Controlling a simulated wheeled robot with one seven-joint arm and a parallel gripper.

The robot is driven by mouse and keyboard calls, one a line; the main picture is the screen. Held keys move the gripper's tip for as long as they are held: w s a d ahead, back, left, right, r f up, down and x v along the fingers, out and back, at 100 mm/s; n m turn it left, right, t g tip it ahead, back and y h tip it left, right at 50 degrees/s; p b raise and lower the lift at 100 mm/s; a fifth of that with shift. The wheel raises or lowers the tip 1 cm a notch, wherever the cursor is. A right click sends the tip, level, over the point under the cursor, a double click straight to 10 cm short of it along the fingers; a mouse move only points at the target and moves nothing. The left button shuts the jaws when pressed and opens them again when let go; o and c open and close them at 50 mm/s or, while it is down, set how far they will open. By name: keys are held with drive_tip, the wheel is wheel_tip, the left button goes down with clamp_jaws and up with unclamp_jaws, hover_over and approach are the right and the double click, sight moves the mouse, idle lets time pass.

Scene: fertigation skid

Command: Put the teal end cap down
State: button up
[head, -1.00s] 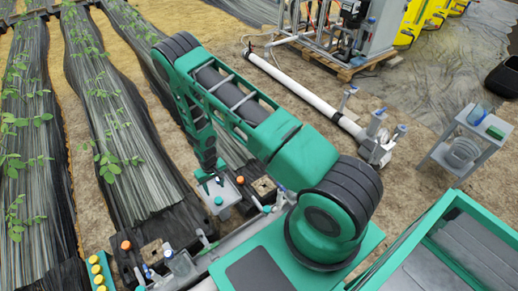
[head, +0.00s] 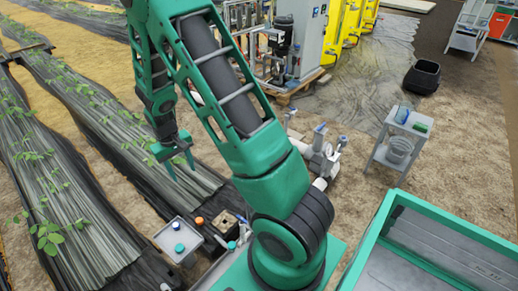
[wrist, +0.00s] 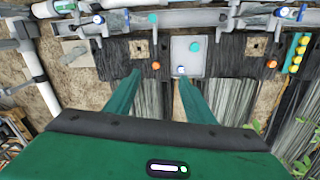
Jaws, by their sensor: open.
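The teal end cap (head: 179,248) lies on a grey tray (head: 190,236) beside the drip beds. In the wrist view the cap (wrist: 194,47) shows as a teal disc on the upper right part of the tray (wrist: 187,57). My gripper (head: 180,170) is open and empty, raised above and apart from the tray. In the wrist view both fingers of my gripper (wrist: 158,76) are spread with nothing between them, and the cap is beyond the right fingertip.
A small white item (wrist: 181,69) is also on the tray. Orange caps (wrist: 156,65) (wrist: 272,63) sit on either side. A strip of yellow caps (wrist: 298,52) is at the right. Grey pipework (wrist: 180,19) runs behind. A small grey stand (head: 396,150) is at the right.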

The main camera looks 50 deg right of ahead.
drive_tip(key=s+d+r+m, duration=0.1)
drive_tip(key=s+d+r, duration=0.3)
drive_tip(key=s+r, duration=0.5)
drive_tip(key=s+r+m, duration=0.1)
drive_tip(key=s+r, duration=0.6)
drive_tip(key=s, duration=0.4)
drive_tip(key=s+d+r+m+y, duration=0.1)
drive_tip(key=s+r+m, duration=0.1)
drive_tip(key=s+r, duration=0.5)
drive_tip(key=s, duration=0.5)
drive_tip(key=shift+d+r, duration=0.25)
drive_tip(key=shift+r, duration=0.15)
